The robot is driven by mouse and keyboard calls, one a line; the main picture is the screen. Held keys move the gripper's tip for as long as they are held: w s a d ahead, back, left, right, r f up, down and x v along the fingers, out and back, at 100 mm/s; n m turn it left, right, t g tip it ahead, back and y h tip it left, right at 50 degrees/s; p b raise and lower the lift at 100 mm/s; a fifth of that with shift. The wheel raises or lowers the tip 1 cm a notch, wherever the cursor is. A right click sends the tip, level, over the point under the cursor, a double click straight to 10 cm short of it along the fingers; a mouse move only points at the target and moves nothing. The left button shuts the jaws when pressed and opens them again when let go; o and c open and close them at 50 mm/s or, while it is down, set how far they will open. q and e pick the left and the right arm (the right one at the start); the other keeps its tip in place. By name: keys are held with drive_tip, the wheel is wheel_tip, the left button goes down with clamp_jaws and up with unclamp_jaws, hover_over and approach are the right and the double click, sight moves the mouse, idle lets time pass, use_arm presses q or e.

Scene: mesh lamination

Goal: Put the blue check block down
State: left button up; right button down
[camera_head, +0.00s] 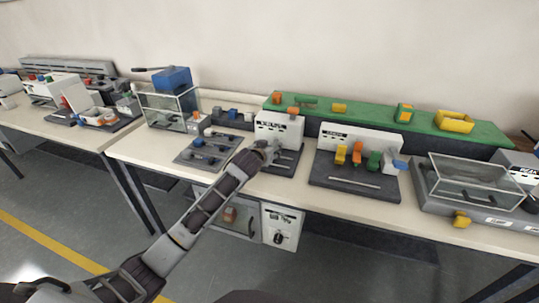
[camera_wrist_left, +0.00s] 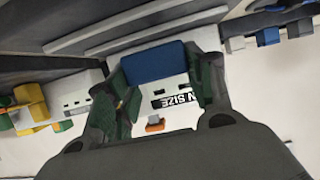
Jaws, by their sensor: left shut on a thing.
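The blue check block (camera_wrist_left: 155,62) shows in the left wrist view between the two dark green fingers of my left gripper (camera_wrist_left: 163,80). The fingers touch its two sides and are shut on it. In the head view my left gripper (camera_head: 270,152) is at the middle of the bench, just in front of a white upright box with dark lettering (camera_head: 279,131). The block cannot be made out there. In the wrist view the white face with "N SIZE" lettering (camera_wrist_left: 177,98) lies behind the fingers. My right gripper is not in view.
A dark mat with several blue and grey parts (camera_head: 208,149) lies left of the gripper. A dark station with yellow, orange and green blocks (camera_head: 357,181) stands to the right. A clear-lidded box (camera_head: 470,183) is further right. A green shelf (camera_head: 370,112) runs along the back.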

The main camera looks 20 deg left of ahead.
use_arm(q)
drive_tip(key=shift+f, duration=0.55)
drive_tip(key=shift+f+p, duration=0.35)
drive_tip(key=shift+f, duration=0.35)
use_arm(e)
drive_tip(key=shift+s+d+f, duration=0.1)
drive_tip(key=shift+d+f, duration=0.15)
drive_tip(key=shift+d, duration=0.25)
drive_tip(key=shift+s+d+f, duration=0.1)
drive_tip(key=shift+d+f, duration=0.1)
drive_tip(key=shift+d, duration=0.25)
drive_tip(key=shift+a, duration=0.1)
